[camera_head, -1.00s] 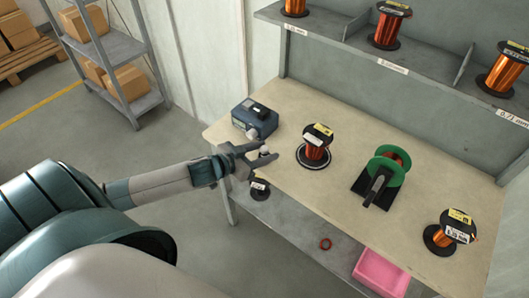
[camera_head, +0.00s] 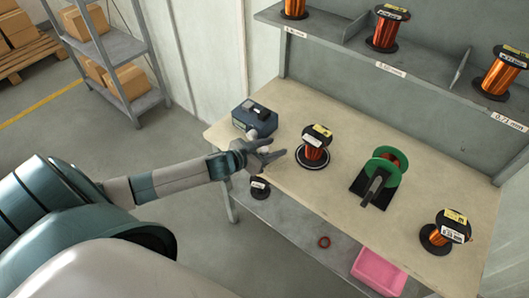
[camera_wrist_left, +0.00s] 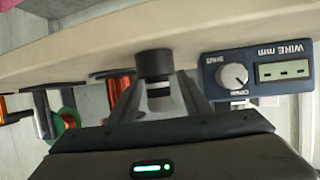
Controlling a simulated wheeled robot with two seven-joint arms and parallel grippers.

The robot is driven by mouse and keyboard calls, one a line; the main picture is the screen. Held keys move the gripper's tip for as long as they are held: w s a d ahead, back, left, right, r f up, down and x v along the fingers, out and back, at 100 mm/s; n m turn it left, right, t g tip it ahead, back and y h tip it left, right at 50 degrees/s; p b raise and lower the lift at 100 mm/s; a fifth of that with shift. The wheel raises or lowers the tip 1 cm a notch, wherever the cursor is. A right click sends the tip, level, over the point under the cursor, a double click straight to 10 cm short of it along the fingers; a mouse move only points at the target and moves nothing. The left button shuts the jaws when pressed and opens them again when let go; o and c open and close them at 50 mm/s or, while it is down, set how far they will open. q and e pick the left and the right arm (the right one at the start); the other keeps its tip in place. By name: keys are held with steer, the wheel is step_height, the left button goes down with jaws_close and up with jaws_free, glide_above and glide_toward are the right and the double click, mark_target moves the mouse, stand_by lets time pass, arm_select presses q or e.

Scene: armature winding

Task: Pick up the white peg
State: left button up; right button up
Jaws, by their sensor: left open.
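The white peg (camera_wrist_left: 158,92) shows in the left wrist view as a short white part with a dark cylindrical piece at its table end. It is between the two fingers of my left gripper (camera_wrist_left: 158,104), with gaps visible on both sides. In the head view, my left gripper (camera_head: 276,148) is open over the left part of the workbench, just in front of the blue device. There its fingers largely hide the peg. My right gripper is not in view.
A blue wire meter (camera_head: 255,118) with a knob stands close behind the gripper. A copper spool (camera_head: 314,148) on a round base is just right of the fingers. A green spool holder (camera_head: 383,172) and another spool (camera_head: 445,233) stand farther right on the bench (camera_head: 340,220).

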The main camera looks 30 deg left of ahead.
arm_select(q)
steer(key=shift+c, duration=0.6)
jaws_close()
step_height(320, 180, up, 10)
steer(key=b, duration=0.2)
stand_by(0.5)
